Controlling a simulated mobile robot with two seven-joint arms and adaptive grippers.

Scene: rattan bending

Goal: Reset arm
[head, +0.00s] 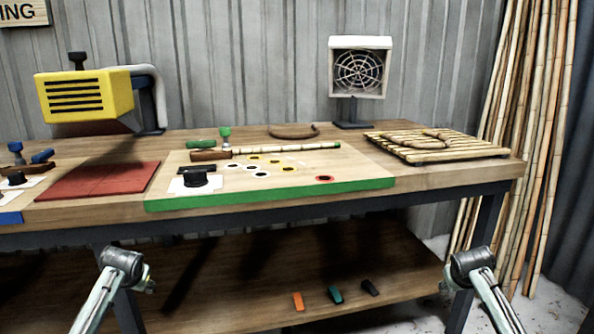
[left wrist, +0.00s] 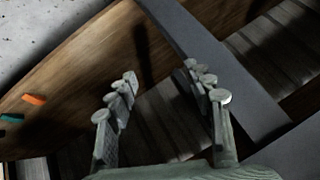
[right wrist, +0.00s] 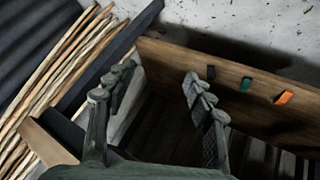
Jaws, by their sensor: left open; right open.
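My left gripper (left wrist: 160,74) is open and empty in the left wrist view, its two fingers spread apart. My right gripper (right wrist: 159,75) is also open and empty in the right wrist view. Neither touches anything that I can see. In the head view both of my arms are low in front of the workbench (head: 455,181), at the lower left and lower right, below its top. The gripper fingers cannot be made out there.
A green-edged board (head: 350,170) holds a rattan pole (head: 290,148) and pegs. A yellow heat tool (head: 85,95), red mat (head: 100,181), fan (head: 359,72) and slatted rack (head: 470,150) stand around it. A lower shelf (head: 220,290) holds three wedges. Poles (head: 520,120) lean right.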

